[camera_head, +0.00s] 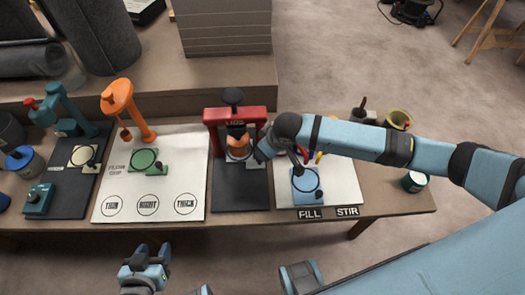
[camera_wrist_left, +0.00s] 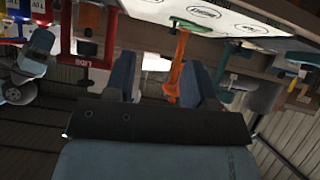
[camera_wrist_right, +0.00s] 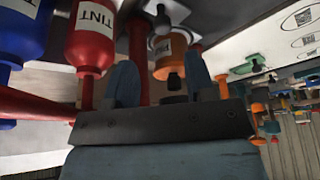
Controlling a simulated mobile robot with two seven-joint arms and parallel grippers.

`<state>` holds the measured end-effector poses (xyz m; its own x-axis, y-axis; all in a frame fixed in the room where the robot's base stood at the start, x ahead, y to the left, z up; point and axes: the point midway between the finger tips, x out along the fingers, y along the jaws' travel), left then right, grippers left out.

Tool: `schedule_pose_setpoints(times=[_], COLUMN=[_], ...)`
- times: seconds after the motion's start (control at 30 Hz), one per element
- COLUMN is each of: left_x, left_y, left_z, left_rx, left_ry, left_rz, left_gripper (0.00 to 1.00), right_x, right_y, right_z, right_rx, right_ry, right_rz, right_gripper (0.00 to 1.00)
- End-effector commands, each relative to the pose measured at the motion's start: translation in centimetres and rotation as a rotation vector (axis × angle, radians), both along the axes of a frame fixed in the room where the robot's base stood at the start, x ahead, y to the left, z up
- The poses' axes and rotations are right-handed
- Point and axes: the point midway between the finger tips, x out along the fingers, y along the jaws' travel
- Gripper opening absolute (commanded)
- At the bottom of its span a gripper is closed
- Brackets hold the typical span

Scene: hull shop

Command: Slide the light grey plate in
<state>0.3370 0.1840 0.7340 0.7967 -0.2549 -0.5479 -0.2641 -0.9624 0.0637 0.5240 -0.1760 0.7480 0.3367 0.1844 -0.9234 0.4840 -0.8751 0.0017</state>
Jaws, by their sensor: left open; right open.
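The red press (camera_head: 263,115) marked LIDS stands on a dark mat (camera_head: 240,195) at the middle of the bench. A copper-orange pot (camera_head: 238,143) sits inside it. A light grey flat piece (camera_head: 256,166), which looks like the plate, lies at the press's right foot, partly hidden by my right gripper. My right gripper (camera_head: 262,150) is open beside the press's right post; I cannot tell whether it touches the plate. In the right wrist view an orange can (camera_wrist_right: 172,52) shows beyond the open fingers (camera_wrist_right: 162,85). My left gripper (camera_head: 153,251) is open and empty in front of the bench.
A white board (camera_head: 185,190) with an orange stand (camera_head: 125,100) lies left of the mat. Right of it, a white board (camera_head: 340,190) holds a blue plate (camera_head: 306,183), partly under my right arm. Red and blue tint bottles (camera_wrist_right: 90,40) are close to my right gripper.

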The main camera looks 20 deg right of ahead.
Motion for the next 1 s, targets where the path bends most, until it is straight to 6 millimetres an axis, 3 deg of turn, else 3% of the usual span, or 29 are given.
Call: schedule_pose_setpoints(times=[0.1, 0.33, 1.0], left_x=[0.0, -0.2, 0.0], left_y=[0.0, 0.0, 0.2], left_z=[0.3, -0.1, 0.1], left_rx=[-0.002, -0.004, -0.002], left_ry=[0.006, 0.021, 0.015], left_rz=[0.003, 0.008, 0.007], left_gripper=[0.50, 0.50, 0.50], right_x=[-0.9, -1.9, -2.1], right_y=[-0.5, -1.1, -1.0], right_z=[2.6, 5.2, 5.6], right_rx=[0.000, 0.000, 0.005], right_ry=[0.000, 0.000, -0.001], right_rz=[0.000, -0.001, 0.002], right_gripper=[0.50, 0.50, 0.50])
